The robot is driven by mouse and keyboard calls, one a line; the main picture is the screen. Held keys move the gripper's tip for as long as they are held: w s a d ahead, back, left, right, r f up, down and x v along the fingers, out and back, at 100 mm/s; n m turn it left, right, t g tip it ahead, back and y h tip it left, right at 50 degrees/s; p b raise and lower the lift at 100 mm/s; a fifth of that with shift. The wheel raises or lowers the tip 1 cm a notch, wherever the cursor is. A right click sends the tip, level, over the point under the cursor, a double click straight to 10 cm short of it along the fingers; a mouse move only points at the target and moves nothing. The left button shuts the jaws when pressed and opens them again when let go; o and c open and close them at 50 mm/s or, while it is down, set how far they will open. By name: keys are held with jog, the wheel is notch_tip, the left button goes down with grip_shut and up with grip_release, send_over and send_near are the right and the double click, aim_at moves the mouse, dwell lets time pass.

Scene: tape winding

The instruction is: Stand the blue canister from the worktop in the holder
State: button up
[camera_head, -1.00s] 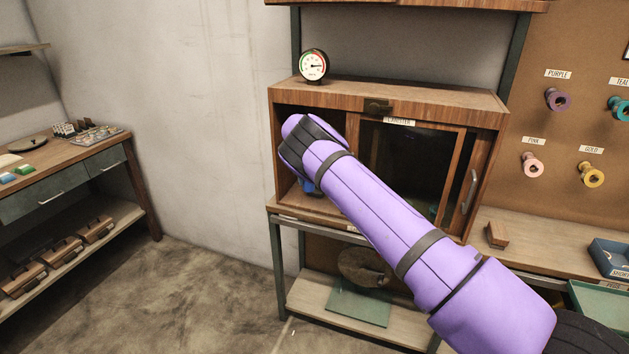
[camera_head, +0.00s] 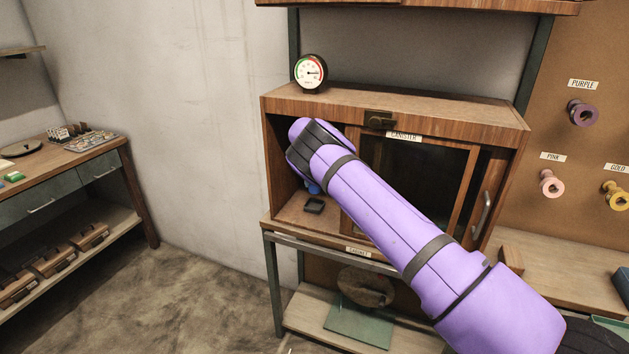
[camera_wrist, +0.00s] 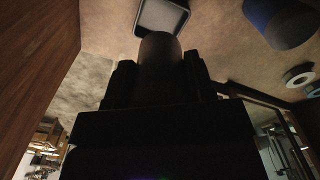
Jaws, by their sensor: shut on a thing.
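My gripper (camera_wrist: 160,82) is inside the left bay of the wooden cabinet (camera_head: 450,104). In the wrist view it is shut on a dark cylinder (camera_wrist: 160,52), too shadowed to show its colour; I take it as the canister. Its rounded end points towards a square, dark-rimmed holder (camera_wrist: 162,16) and overlaps its near edge in the picture. The holder (camera_head: 314,206) is on the cabinet floor in the head view, below my wrist. A bit of blue (camera_head: 312,187) shows under my wrist; I cannot tell whether it is the held thing.
A dark blue cylinder (camera_wrist: 283,20) is at the upper right of the wrist view, with pale rings (camera_wrist: 298,76) near it. The cabinet's left wall (camera_wrist: 35,70) is close by. A glass sliding door (camera_head: 415,180) is on the right. A gauge (camera_head: 310,73) stands on top.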

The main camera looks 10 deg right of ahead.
jog(key=shift+f, duration=3.2)
jog(key=shift+f, duration=0.55)
jog(key=o, duration=1.1)
jog(key=shift+r, duration=3.7)
